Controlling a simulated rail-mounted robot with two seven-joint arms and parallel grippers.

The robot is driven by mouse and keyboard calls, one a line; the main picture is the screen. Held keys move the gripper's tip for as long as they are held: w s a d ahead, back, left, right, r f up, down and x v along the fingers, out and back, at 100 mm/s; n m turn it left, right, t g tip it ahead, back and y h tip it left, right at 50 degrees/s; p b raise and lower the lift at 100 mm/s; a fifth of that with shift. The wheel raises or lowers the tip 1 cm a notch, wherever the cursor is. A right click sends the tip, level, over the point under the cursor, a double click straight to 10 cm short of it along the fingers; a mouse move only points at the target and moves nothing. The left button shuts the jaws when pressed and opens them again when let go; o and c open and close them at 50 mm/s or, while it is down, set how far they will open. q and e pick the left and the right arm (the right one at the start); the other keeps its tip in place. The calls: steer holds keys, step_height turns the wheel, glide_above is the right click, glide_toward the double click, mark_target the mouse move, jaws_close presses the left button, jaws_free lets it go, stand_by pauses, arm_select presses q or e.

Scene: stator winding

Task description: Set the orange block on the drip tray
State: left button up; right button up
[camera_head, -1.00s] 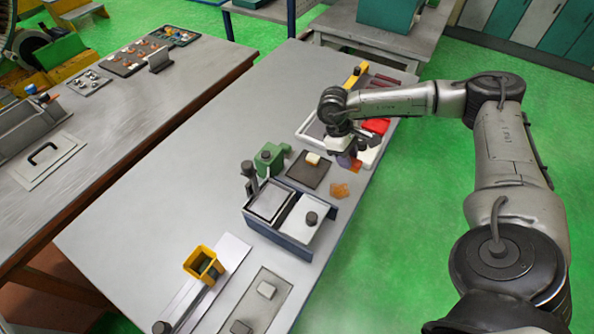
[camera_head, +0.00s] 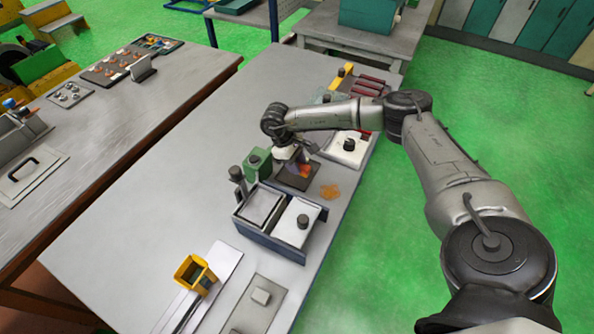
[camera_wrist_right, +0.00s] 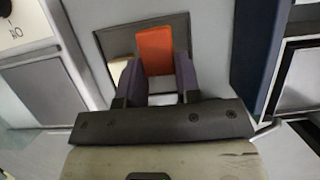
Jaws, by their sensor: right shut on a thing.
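My right gripper (camera_head: 297,170) is low over a small dark square tray (camera_head: 312,179), which looks like the drip tray. Its fingers (camera_wrist_right: 158,82) are shut on the orange block (camera_wrist_right: 155,50), one finger on each side. The block (camera_head: 304,171) also shows in the head view, just below the gripper. I cannot tell whether its underside touches the tray. In the wrist view the tray's dark rim (camera_wrist_right: 180,21) shows behind the block, and a pale cream piece (camera_wrist_right: 121,70) lies left of it, partly hidden by a finger. My left gripper is out of view.
A green block-like fixture (camera_head: 257,162) stands close left of the tray. A blue two-part bin (camera_head: 270,238) with a knobbed white lid (camera_head: 300,222) is in front. An orange patch (camera_head: 330,191) lies to the right. A white knobbed box (camera_head: 345,150) stands behind. The table's left side is clear.

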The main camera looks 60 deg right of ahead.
mark_target(301, 180)
steer(key=shift+f, duration=1.9)
steer(key=shift+f, duration=0.1)
steer(key=o, duration=0.6)
steer(key=shift+r, duration=0.25)
steer(key=v, duration=1.1)
steer(key=shift+w+r, duration=0.2)
steer(key=shift+r, duration=0.15)
